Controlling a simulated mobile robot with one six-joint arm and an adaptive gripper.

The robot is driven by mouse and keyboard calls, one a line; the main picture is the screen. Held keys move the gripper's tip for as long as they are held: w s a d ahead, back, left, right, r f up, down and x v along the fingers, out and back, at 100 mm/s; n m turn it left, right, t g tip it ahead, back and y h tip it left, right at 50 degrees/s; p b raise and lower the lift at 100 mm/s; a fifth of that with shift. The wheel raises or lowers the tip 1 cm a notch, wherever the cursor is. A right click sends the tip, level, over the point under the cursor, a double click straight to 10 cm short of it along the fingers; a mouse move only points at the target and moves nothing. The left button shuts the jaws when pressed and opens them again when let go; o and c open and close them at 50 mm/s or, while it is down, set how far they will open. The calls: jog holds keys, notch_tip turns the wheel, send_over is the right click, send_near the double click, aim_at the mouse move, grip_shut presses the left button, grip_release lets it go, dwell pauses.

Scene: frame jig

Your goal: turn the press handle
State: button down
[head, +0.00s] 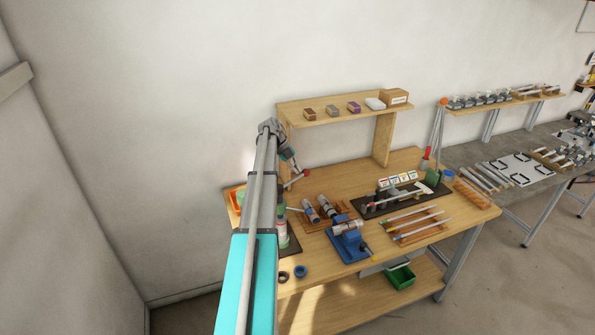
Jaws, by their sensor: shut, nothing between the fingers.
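A grey rod with a red end, which looks like the press handle (298,179), slants up to the right at the left part of the wooden bench. The body it belongs to is mostly hidden behind my arm. My gripper (296,169) hangs from the end of my arm, just above and beside the red end. It is small in the head view and looks shut and empty. I cannot tell whether it touches the handle.
A blue vise-like fixture (350,246) stands at the front of the workbench (325,277). Wooden racks with rods (412,225) and a dark tray (372,211) lie to the right. A shelf (330,119) with small boxes is above the back. A green bin (401,277) sits below.

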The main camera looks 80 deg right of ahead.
jog(key=w+d+r+p, duration=0.3)
jog(key=d+r+p, duration=0.4)
jog(key=r+p, duration=0.2)
jog(key=shift+w+d, duration=0.2)
jog(key=shift+d, duration=0.15)
dwell(0.5)
